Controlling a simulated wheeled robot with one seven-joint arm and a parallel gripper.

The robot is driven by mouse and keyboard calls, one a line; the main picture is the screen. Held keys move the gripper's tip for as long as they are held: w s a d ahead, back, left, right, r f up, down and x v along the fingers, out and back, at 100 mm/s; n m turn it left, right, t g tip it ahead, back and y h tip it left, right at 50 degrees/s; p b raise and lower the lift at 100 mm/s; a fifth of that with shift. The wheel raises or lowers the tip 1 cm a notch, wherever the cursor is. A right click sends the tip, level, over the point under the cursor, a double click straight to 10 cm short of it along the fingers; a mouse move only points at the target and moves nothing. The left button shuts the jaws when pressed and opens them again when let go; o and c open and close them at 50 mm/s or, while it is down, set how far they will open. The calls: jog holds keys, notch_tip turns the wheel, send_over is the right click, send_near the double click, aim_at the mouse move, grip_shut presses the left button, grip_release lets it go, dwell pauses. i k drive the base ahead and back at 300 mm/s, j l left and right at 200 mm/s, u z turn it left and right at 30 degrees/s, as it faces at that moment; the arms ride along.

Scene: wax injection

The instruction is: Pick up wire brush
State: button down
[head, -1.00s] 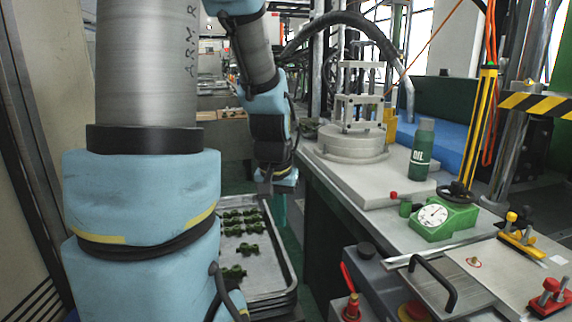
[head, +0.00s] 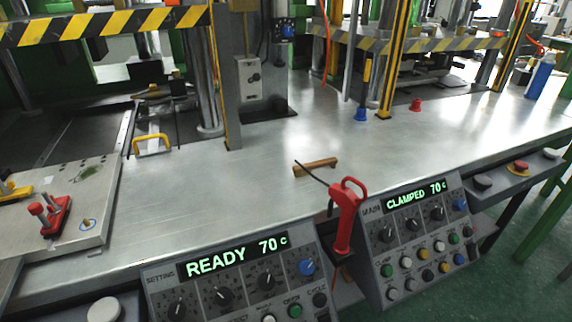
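A small brown wooden bar (head: 316,167), which looks like the wire brush, lies on the metal worktop in the middle of the head view. Its bristles cannot be made out at this size. A thin dark rod or hose from the red tool crosses just in front of its left end. My gripper is not in view now.
A red-handled tool (head: 345,214) stands upright between two control panels, reading READY (head: 230,262) and CLAMPED (head: 415,200). The worktop (head: 215,190) is clear around the bar. Striped press frames stand behind; a plate with red clamps (head: 60,215) is at left.

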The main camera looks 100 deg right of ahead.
aim_at(298, 170)
jog(key=k+j+z, duration=0.15)
jog(key=z, duration=0.5)
jog(key=i+z, duration=0.2)
jog(key=z, duration=1)
